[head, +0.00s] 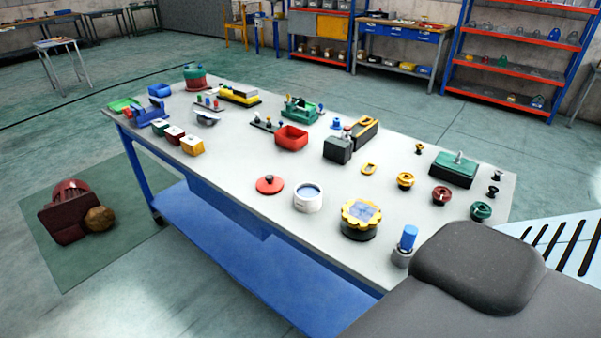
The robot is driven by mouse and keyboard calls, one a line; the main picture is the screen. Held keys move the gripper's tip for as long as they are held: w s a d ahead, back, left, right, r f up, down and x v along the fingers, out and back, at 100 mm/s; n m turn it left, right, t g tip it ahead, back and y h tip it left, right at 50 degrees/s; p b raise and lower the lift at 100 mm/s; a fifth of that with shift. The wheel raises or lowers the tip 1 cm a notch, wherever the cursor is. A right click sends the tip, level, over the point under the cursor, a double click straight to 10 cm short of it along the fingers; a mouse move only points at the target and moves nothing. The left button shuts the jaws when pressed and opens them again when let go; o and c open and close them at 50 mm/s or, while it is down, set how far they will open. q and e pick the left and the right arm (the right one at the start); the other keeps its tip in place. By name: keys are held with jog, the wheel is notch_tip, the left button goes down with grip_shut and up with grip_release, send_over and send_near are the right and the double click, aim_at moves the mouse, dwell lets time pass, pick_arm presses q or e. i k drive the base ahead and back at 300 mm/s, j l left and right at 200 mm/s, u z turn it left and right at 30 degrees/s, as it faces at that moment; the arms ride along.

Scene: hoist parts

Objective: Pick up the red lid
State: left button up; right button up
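The red lid (270,185) is a flat red disc with a dark knob on top. It lies on the grey table top (235,207) near the front edge, in the middle of the head view. A white round pot (308,198) with a bluish inside stands just to its right, apart from it. Neither of my grippers shows in the head view.
A yellow-rimmed round part (360,216) stands right of the white pot. A red open box (292,137) is behind the lid. Yellow, red and green cubes (192,146) are to the left. Bare table surrounds the lid on its left and front.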

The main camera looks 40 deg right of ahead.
aim_at(269, 184)
jog(key=i+j+z, duration=0.15)
jog(key=i+z, duration=0.2)
jog(key=z, duration=0.15)
jog(key=i+j+z, duration=0.3)
jog(key=z, duration=0.2)
jog(key=i+j+z, duration=0.4)
jog(key=j, duration=0.2)
